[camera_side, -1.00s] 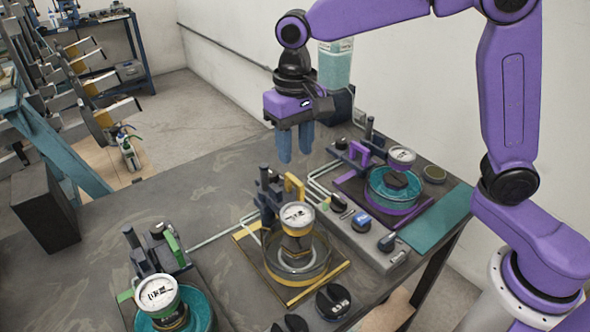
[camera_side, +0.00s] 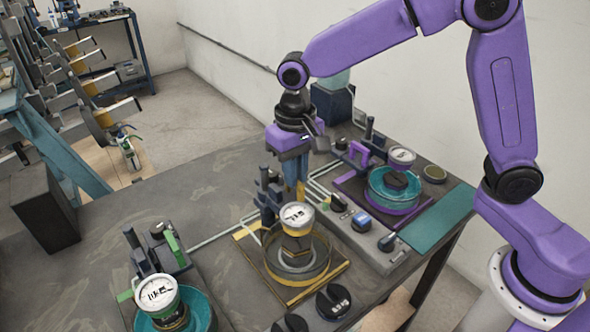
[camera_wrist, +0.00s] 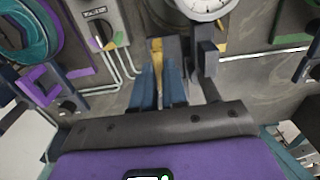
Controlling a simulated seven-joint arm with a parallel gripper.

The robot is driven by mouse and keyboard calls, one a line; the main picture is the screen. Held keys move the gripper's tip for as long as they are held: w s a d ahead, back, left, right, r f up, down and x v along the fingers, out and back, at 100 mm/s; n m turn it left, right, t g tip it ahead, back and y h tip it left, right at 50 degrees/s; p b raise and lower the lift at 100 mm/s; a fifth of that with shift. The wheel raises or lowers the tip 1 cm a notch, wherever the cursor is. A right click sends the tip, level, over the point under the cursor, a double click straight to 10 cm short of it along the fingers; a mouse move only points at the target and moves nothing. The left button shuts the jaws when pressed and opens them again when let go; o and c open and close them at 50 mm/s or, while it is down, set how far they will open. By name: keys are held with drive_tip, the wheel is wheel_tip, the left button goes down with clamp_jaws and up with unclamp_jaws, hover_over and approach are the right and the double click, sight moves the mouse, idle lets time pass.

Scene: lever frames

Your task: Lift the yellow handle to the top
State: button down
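The yellow handle (camera_side: 300,190) stands on the middle station, behind a round white gauge (camera_side: 297,215). My gripper (camera_side: 295,172) points down over the handle, and its blue fingers cover the handle's upper part in the side view. In the wrist view, a strip of the yellow handle (camera_wrist: 157,58) shows between and beyond the two blue fingers (camera_wrist: 160,88). The fingers are close to the handle on both sides. I cannot tell whether they touch it or have shut on it.
A purple-handled station (camera_side: 358,153) stands to the right rear, and a green-handled station (camera_side: 173,243) to the front left. A dark post (camera_side: 268,195) stands just left of the yellow handle. A grey control box (camera_side: 365,235) with knobs lies to the right.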

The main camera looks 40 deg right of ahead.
drive_tip(key=shift+r, duration=2.6)
drive_tip(key=c, duration=1.2)
unclamp_jaws()
drive_tip(key=shift+o, duration=0.2)
drive_tip(key=shift+f, duration=0.1)
wheel_tip(320, 180, up, 18)
drive_tip(key=shift+f, duration=0.25)
